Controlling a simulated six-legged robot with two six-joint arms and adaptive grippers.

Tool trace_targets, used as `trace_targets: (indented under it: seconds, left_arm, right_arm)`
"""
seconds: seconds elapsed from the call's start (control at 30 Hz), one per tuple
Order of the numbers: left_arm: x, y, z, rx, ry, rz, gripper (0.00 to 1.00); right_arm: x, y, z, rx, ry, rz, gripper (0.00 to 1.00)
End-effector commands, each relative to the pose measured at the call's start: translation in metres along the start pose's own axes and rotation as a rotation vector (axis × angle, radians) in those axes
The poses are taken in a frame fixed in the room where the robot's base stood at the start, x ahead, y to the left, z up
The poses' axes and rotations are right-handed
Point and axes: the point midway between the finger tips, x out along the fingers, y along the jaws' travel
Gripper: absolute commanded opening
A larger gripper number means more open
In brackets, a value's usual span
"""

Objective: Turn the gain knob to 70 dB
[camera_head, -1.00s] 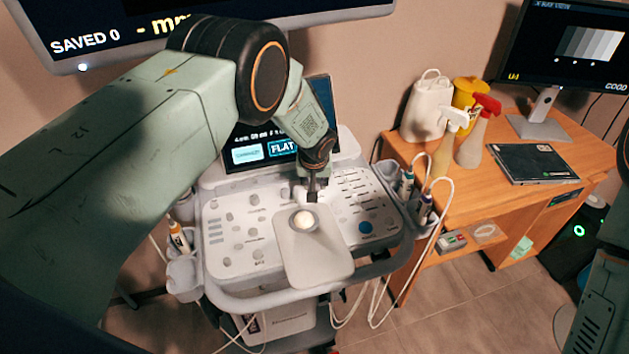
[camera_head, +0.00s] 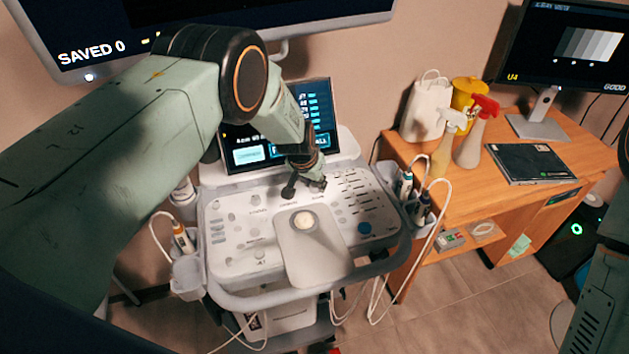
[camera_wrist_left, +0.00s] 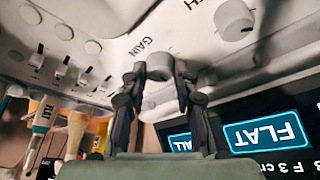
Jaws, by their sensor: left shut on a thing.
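The gain knob (camera_wrist_left: 159,66) is a pale round knob beside the printed word GAIN in the left wrist view. My left gripper (camera_wrist_left: 160,74) has one finger on each side of it and is shut on it. In the head view the left gripper (camera_head: 304,188) reaches down to the upper middle of the white control panel (camera_head: 232,218); the knob is hard to make out there. The console screen (camera_head: 320,110) stands behind the panel, partly hidden by my arm. I cannot read a gain value on it. My right gripper is out of view.
A second, larger knob (camera_wrist_left: 234,20) is near the gripper, with sliders (camera_wrist_left: 62,68) on the other side. A trackball (camera_head: 304,221) sits in front. Probes stand in holders at both panel sides. A wooden desk (camera_head: 545,200) with spray bottles is at right.

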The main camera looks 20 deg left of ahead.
Motion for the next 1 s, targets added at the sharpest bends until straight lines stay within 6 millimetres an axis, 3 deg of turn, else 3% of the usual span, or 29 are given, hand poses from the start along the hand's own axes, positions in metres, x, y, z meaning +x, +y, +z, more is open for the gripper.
trace_targets:
  seconds: [0.27,0.7,1.0]
  left_arm:
    - [0.0,-0.003,-0.005,0.144,0.012,0.056,0.0]
    - [0.002,-0.005,-0.005,0.403,0.013,0.159,0.0]
    - [0.0,-0.005,-0.006,0.519,0.013,0.206,0.0]
  right_arm:
    - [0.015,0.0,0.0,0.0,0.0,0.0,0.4]
    - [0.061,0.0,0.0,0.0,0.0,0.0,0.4]
    - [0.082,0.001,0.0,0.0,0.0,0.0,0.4]
